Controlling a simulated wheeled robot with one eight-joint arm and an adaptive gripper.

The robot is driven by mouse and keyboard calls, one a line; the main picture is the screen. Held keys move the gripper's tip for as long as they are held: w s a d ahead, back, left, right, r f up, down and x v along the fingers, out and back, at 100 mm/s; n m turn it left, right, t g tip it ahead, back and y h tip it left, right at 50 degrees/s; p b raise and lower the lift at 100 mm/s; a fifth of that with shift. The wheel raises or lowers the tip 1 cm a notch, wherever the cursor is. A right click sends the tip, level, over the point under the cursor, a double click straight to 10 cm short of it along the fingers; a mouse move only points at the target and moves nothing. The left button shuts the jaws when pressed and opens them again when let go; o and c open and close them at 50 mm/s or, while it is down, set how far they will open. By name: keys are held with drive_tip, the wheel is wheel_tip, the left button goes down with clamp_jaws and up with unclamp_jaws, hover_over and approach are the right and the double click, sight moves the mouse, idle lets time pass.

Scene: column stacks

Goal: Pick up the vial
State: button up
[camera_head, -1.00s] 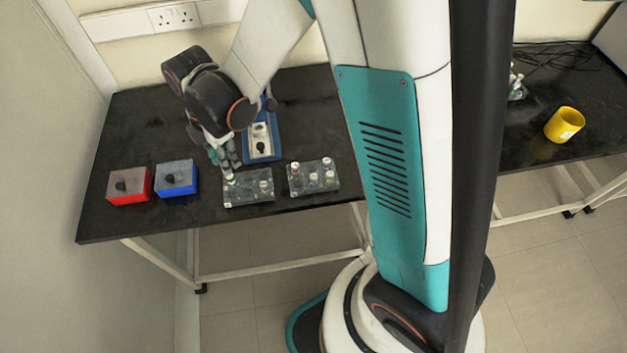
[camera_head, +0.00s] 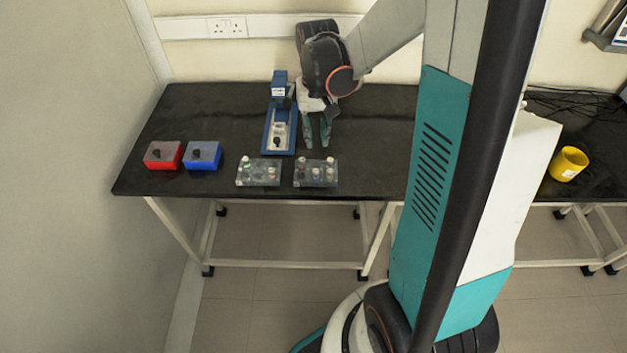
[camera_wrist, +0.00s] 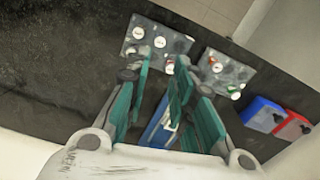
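Small capped vials stand in two clear racks near the table's front edge. The right rack (camera_head: 316,180) holds several vials (camera_head: 330,161); the left rack (camera_head: 258,180) holds fewer, including a green-capped one (camera_head: 245,160). My gripper (camera_head: 317,146) points down just behind the right rack, its fingers apart and nothing seen between them. In the wrist view, the teal fingers of my gripper (camera_wrist: 162,68) spread toward a rack (camera_wrist: 184,48) with several white-capped vials (camera_wrist: 138,33). The other rack (camera_wrist: 230,72) shows red and green caps. Which vial is meant cannot be told.
A blue device (camera_head: 268,146) stands left of my gripper, close to it. A red box (camera_head: 163,163) and a blue box (camera_head: 203,163) sit at the left. The table behind the boxes is clear.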

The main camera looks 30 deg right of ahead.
drive_tip(key=b, duration=0.3)
hover_over(316, 170)
wheel_tip(316, 170, down, 8)
drive_tip(key=shift+f, duration=0.1)
drive_tip(key=shift+f+b, duration=1.25)
drive_tip(key=shift+f, duration=1.5)
drive_tip(key=shift+r, duration=0.1)
drive_tip(key=c, duration=0.5)
